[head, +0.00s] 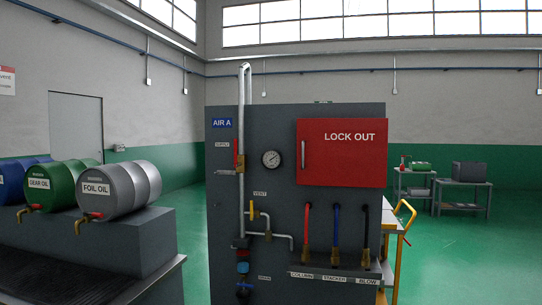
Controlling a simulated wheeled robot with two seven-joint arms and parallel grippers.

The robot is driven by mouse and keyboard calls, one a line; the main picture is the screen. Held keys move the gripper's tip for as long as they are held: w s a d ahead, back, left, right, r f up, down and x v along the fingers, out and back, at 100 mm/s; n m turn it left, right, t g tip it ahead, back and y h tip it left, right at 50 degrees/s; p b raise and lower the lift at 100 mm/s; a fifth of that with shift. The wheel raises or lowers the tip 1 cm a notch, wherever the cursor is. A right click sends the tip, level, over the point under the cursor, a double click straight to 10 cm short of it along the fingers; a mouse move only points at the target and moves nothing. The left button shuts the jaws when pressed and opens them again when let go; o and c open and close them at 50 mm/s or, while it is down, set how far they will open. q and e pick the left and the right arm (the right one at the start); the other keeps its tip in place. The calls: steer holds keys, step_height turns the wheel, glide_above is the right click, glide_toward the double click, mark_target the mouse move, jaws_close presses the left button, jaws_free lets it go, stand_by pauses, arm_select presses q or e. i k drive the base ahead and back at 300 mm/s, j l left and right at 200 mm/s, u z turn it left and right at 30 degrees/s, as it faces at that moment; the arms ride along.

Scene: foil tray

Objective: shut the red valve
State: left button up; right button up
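A dark grey panel (268,265) stands ahead in the head view. A red lever (236,152) points upward beside the vertical pipe at the supply label, next to a brass valve body (241,163). Another red lever (307,219) stands upright over a brass fitting above the column label. I cannot tell which of these red-handled valves the task names. Neither of my grippers is in view, and nothing touches either red lever.
A yellow vent lever (252,210), blue lever (336,222) and black lever (366,222) are on the panel. A red lock out box (342,165) is above. A yellow-railed cart (404,212) is behind right. Green floor is open at right.

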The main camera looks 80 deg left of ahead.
mark_target(236, 164)
steer(key=j+u, duration=0.15)
steer(key=u, duration=0.3)
steer(key=k+j+u, duration=0.1)
steer(key=u, duration=0.4)
steer(key=j+u, duration=0.3)
steer(key=u, duration=0.15)
steer(key=j+u, duration=0.15)
steer(key=u, duration=0.3)
steer(key=i+j+u, duration=0.2)
steer(key=j, duration=0.25)
steer(key=i+j+u, duration=0.15)
steer(key=j, duration=0.3)
steer(key=i+j+u, duration=0.2)
steer(key=i+j, duration=0.1)
steer(key=j, duration=0.1)
